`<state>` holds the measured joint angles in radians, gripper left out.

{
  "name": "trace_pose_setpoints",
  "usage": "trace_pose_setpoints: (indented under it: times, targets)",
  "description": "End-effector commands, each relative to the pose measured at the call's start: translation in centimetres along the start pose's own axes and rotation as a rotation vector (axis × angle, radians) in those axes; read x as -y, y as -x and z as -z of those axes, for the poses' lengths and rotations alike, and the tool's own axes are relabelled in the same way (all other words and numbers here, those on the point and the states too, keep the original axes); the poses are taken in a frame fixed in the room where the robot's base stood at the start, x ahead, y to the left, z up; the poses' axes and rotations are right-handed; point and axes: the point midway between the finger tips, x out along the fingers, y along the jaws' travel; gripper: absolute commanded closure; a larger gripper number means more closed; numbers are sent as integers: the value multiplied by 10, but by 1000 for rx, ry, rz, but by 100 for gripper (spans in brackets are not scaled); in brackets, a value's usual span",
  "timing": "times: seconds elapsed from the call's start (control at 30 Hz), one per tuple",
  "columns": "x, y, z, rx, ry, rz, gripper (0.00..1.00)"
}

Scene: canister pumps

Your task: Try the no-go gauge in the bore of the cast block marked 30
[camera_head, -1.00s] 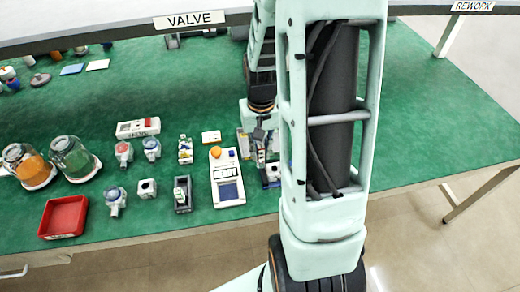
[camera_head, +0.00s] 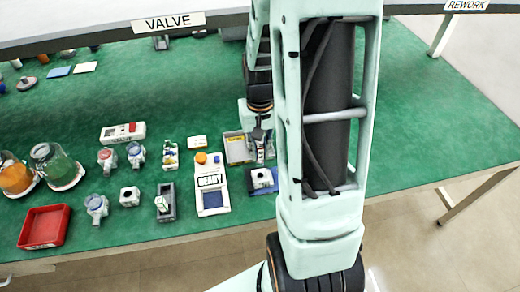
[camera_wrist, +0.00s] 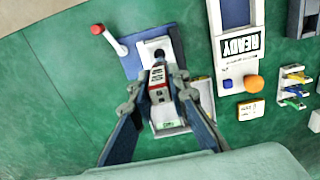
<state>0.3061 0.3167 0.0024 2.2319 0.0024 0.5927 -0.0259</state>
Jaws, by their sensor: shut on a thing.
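My gripper (camera_wrist: 158,92) is shut on a gauge (camera_wrist: 158,78) with a white, red and dark body and a dark tip. A pale block (camera_wrist: 150,48) sits on a blue base just beyond the tip in the wrist view. In the head view this block (camera_head: 262,177) shows a dark bore on top, and my gripper (camera_head: 262,138) holds the gauge behind and above it. The tip overlaps the block in the wrist view; I cannot tell whether they touch. No number is readable on the block. Another pale block (camera_head: 130,196) with a bore stands further left.
A grey tray (camera_head: 238,147) lies close by my gripper. A white rod with a red end (camera_wrist: 97,29) juts beside the blue base. The READY device (camera_head: 211,200) stands left of the block. The green table is clear on the right.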

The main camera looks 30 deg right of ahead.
Motion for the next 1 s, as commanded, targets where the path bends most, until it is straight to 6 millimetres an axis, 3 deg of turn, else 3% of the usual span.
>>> trace_pose_setpoints:
  times: [0.27,0.73,1.0]
  targets:
    - [0,-7,0,0,0,0,100]
    - [0,-46,0,1,0,0,100]
    - [0,-50,0,0,0,0,100]
